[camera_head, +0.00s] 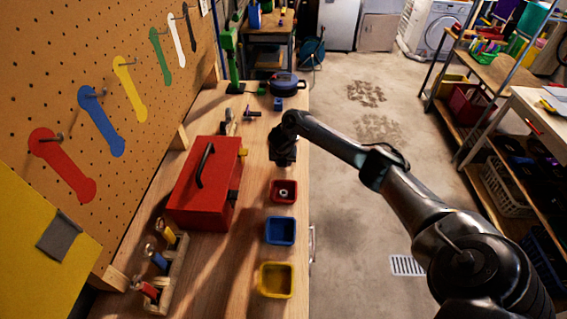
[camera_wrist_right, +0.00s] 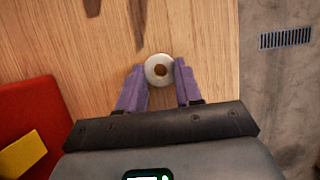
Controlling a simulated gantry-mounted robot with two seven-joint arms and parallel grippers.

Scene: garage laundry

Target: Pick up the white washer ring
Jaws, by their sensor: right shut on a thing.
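The white washer ring (camera_wrist_right: 159,59) shows in the right wrist view as a pale round ring with a brown centre. It sits between the tips of the two purple fingers of my right gripper (camera_wrist_right: 160,71), which is shut on it. Bare wood of the bench shows beyond it; I cannot tell how high it is above the wood. In the head view my right gripper (camera_head: 284,158) is over the bench, just beyond the red bin, and hides the ring. My left gripper is not in view.
A red bin (camera_head: 271,199) with a small pale round piece inside, a blue bin (camera_head: 280,241) and a yellow bin (camera_head: 263,291) line the bench's right edge. A red toolbox (camera_head: 190,207) stands left of them. A dark blue round case (camera_head: 287,83) lies farther back.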

